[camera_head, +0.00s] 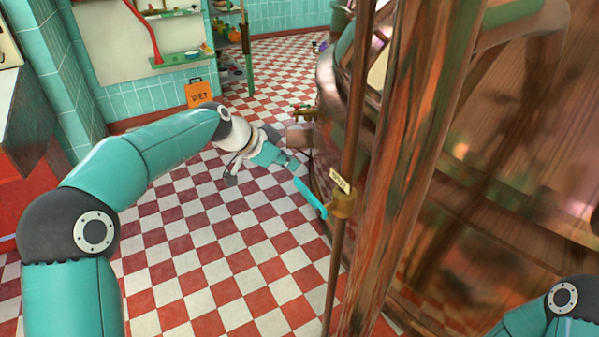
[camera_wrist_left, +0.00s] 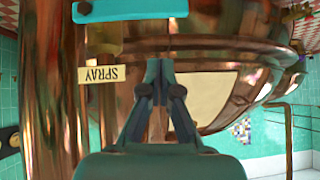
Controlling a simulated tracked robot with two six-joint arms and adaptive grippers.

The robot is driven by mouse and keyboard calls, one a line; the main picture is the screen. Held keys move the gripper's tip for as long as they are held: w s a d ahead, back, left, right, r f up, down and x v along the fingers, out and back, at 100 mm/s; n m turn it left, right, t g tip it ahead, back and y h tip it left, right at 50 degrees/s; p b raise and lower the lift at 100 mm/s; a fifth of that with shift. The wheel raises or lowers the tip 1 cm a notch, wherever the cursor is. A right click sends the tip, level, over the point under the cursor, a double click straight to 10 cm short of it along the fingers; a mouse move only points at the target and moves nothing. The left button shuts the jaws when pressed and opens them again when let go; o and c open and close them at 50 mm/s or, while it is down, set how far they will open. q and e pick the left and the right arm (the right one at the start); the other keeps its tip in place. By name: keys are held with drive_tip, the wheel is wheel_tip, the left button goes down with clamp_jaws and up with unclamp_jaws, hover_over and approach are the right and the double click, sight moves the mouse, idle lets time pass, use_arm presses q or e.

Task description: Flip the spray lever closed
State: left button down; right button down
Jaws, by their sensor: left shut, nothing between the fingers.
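The spray lever (camera_head: 311,198) is a teal handle on a brass valve (camera_head: 343,206) on a thin upright copper pipe. It sticks out from the valve to the left, across the pipe. A cream SPRAY label (camera_head: 340,181) sits just above the valve. In the left wrist view the lever (camera_wrist_left: 130,10) crosses the top edge, with the upside-down label (camera_wrist_left: 98,74) below it. My left gripper (camera_head: 287,163) is shut and empty near the lever's free end; I cannot tell whether it touches. It also shows in the wrist view (camera_wrist_left: 158,70). My right gripper is out of view.
A large copper kettle (camera_head: 500,150) fills the right side, with a thick copper column (camera_head: 400,150) in front. The checkered floor (camera_head: 215,240) is open to the left. An orange WET sign (camera_head: 199,94) stands at the back wall.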

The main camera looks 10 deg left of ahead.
use_arm(q)
drive_tip(key=v, duration=0.6)
drive_tip(key=shift+a+r, duration=0.2)
drive_tip(key=shift+a, duration=0.2)
